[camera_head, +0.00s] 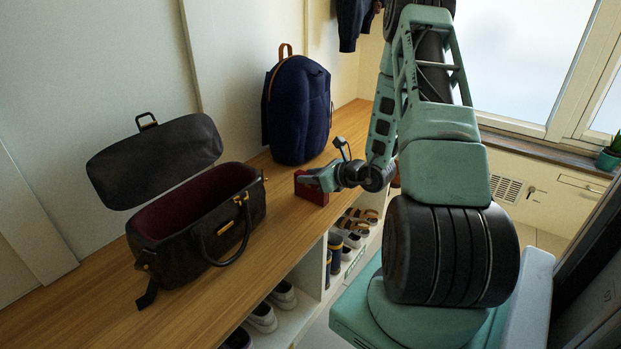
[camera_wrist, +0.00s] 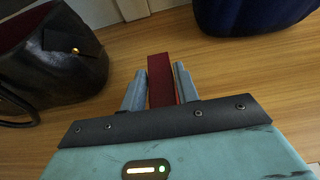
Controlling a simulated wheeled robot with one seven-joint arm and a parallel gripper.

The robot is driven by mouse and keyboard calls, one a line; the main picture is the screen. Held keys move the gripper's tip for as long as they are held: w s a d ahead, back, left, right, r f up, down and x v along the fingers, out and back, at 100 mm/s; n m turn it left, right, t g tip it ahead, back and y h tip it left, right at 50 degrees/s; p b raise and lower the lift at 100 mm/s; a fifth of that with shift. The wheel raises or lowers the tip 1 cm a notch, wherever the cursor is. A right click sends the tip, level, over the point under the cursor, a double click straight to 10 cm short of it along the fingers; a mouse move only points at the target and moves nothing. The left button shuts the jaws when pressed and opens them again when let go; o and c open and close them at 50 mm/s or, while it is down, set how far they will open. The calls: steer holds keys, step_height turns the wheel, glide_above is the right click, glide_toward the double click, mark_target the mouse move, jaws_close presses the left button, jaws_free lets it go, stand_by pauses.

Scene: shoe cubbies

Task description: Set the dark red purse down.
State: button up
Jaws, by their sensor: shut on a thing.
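The dark red purse (camera_head: 311,190) is a small block-like thing at the front part of the wooden bench top, right of the open bag. My gripper (camera_head: 312,181) is shut on it from the right. In the wrist view the purse (camera_wrist: 160,80) stands between the two fingers of my gripper (camera_wrist: 160,88), with a finger on each side. It appears to be at or just above the bench surface; I cannot tell whether it touches.
An open dark bag (camera_head: 205,222) with a raised lid stands left on the wooden bench (camera_head: 215,310). A navy backpack (camera_head: 297,112) stands behind the purse against the wall. Shoes (camera_head: 263,317) fill cubbies below. Bare bench lies between bag and backpack.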

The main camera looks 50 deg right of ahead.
steer(key=shift+f, duration=0.1)
steer(key=o, duration=1)
